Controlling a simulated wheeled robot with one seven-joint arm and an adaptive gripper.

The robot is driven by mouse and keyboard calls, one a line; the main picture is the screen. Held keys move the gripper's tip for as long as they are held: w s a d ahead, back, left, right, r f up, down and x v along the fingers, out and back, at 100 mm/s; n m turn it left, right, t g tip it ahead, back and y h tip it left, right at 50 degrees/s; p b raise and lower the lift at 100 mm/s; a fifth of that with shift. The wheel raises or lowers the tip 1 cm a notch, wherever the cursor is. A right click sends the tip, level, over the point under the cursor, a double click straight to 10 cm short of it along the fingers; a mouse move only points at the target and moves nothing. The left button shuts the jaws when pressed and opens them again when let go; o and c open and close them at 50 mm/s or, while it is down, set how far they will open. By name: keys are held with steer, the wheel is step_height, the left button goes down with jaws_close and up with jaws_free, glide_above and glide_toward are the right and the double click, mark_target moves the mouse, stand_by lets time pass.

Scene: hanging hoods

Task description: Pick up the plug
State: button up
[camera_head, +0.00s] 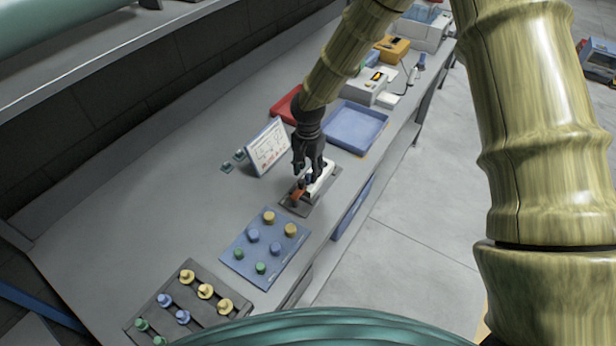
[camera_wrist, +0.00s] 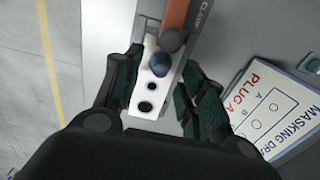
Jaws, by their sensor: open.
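A small dark blue plug (camera_wrist: 158,64) stands on a white block (camera_wrist: 148,96) that has dark holes in it. The block sits in a fixture with an orange-brown clamp arm (camera_wrist: 178,16), whose dark round tip is close beside the plug. In the head view the white block (camera_head: 323,177) and orange clamp (camera_head: 297,193) show under my gripper (camera_head: 307,170). In the wrist view my gripper (camera_wrist: 160,68) is open, with one finger on each side of the block and plug. I cannot tell whether the fingers touch the block. My gripper partly hides the fixture in the head view.
A blue board (camera_head: 283,262) and a dark rack (camera_head: 200,318) nearer the front hold several yellow, blue and green plugs. A white sign (camera_head: 267,147) stands left of the fixture. A blue tray (camera_head: 357,127) and red tray (camera_head: 284,107) lie beyond.

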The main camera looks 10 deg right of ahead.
steer(key=shift+f, duration=0.75)
steer(key=shift+c, duration=0.2)
jaws_close()
